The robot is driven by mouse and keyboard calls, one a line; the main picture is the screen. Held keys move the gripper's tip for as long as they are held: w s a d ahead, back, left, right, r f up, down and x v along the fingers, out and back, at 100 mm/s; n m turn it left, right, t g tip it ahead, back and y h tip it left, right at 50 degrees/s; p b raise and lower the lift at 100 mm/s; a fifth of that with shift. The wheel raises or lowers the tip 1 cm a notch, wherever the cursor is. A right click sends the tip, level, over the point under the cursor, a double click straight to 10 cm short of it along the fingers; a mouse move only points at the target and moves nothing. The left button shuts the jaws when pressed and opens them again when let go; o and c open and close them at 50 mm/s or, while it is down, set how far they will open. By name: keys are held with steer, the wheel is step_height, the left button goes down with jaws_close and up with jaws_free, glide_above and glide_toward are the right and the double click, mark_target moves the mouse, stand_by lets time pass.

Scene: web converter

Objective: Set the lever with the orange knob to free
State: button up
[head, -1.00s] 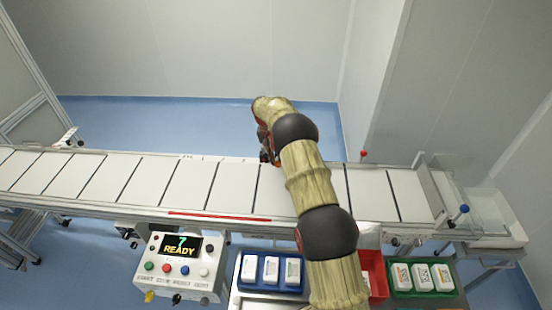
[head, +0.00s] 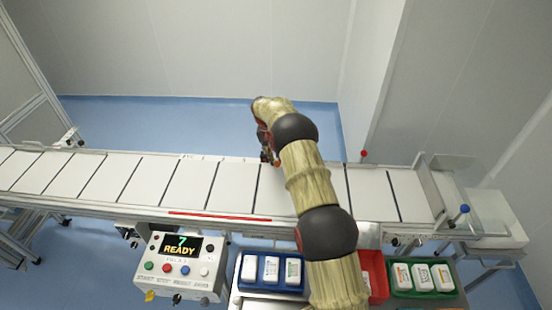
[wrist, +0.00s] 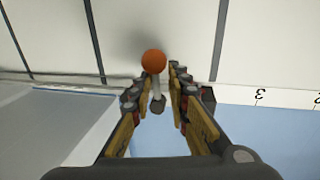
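The orange knob (wrist: 153,62) sits on top of a short grey lever shaft (wrist: 157,90) in the wrist view. The shaft runs down to a dark round pivot by the conveyor's edge rail. My gripper (wrist: 154,84) is open, with one finger on each side of the shaft. The knob shows just beyond and between the fingertips, and I see a gap on both sides. No lever position labels can be read.
The white-panelled conveyor (head: 187,184) runs across the view. A red-knobbed lever (head: 363,154) stands at its far side and a blue-knobbed one (head: 462,210) at the right end. A control box (head: 178,262) reads READY. Blue, red and green trays hold white packs in front.

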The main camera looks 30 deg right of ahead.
steer(key=o, duration=0.5)
steer(key=shift+s+a+f, duration=0.1)
steer(key=shift+s+f, duration=0.4)
steer(key=shift+o, duration=0.2)
steer(key=shift+r, duration=0.1)
step_height(320, 180, up, 12)
steer(key=w+a, duration=0.1)
steer(key=w, duration=0.1)
steer(key=shift+a+r, duration=0.15)
steer(key=shift+a, duration=0.15)
